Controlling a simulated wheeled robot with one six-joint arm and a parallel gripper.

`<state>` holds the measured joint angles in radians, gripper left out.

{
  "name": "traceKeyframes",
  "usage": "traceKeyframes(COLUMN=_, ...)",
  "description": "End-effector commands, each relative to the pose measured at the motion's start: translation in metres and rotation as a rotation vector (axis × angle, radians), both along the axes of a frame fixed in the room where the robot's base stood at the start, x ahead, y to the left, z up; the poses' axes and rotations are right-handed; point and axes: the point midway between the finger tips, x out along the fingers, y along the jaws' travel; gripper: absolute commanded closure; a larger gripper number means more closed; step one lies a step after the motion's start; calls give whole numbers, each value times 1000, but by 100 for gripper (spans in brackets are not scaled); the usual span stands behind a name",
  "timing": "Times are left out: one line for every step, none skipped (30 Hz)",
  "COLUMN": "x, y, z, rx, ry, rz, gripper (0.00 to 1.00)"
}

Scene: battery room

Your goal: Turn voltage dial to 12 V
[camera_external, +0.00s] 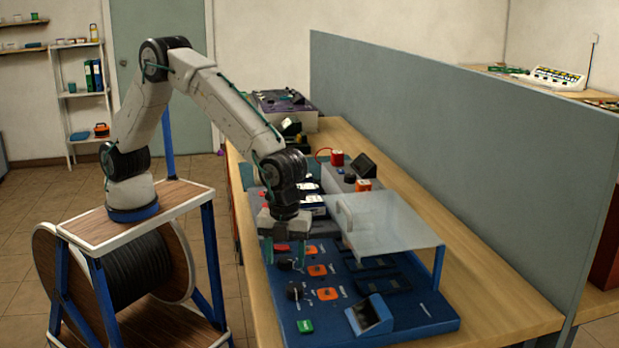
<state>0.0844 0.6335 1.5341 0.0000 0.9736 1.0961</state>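My gripper (285,258) points down over the left part of a blue panel (333,335) on the bench. Its two green fingers are apart. A black knob (286,264) shows between and just below the fingertips; I cannot tell whether they touch it. A second black knob (294,290) stands nearer the camera, clear of the gripper. The labels are too small to read, so I cannot tell which knob is the voltage dial or where it points.
Orange switches (317,270) sit right of the knobs, and a green button (305,326) is at the front. A clear raised cover (385,225) stands close on the right. A small tilted display (369,315) is at the front. A grey partition (470,150) runs behind the bench.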

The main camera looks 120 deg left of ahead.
Motion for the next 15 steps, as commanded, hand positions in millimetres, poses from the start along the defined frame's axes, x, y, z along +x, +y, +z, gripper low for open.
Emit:
traceKeyframes(x=0, y=0, z=0, rx=0, ry=0, rz=0, gripper=45)
traceKeyframes(x=0, y=0, z=0, rx=0, ry=0, rz=0, gripper=45)
traceKeyframes(x=0, y=0, z=0, rx=0, ry=0, rz=0, gripper=45)
traceKeyframes(x=0, y=0, z=0, rx=0, ry=0, rz=0, gripper=45)
traceKeyframes(x=0, y=0, z=1, rx=0, ry=0, rz=0, gripper=45)
traceKeyframes(x=0, y=0, z=2, rx=0, ry=0, rz=0, gripper=45)
traceKeyframes(x=0, y=0, z=5, rx=0, ry=0, rz=0, gripper=45)
traceKeyframes(x=0, y=0, z=7, rx=0, ry=-1, rz=0, gripper=45)
traceKeyframes(x=0, y=0, z=13, rx=0, ry=-2, rz=0, gripper=45)
traceKeyframes(x=1, y=0, z=17, rx=0, ry=-3, rz=0, gripper=45)
traceKeyframes(x=1, y=0, z=23, rx=-1, ry=-4, rz=0, gripper=45)
traceKeyframes(x=1, y=0, z=30, rx=-1, ry=-4, rz=0, gripper=45)
traceKeyframes(x=1, y=0, z=35, rx=0, ry=-4, rz=0, gripper=45)
traceKeyframes(x=1, y=0, z=40, rx=-1, ry=-4, rz=0, gripper=45)
traceKeyframes(x=1, y=0, z=47, rx=0, ry=-2, rz=0, gripper=45)
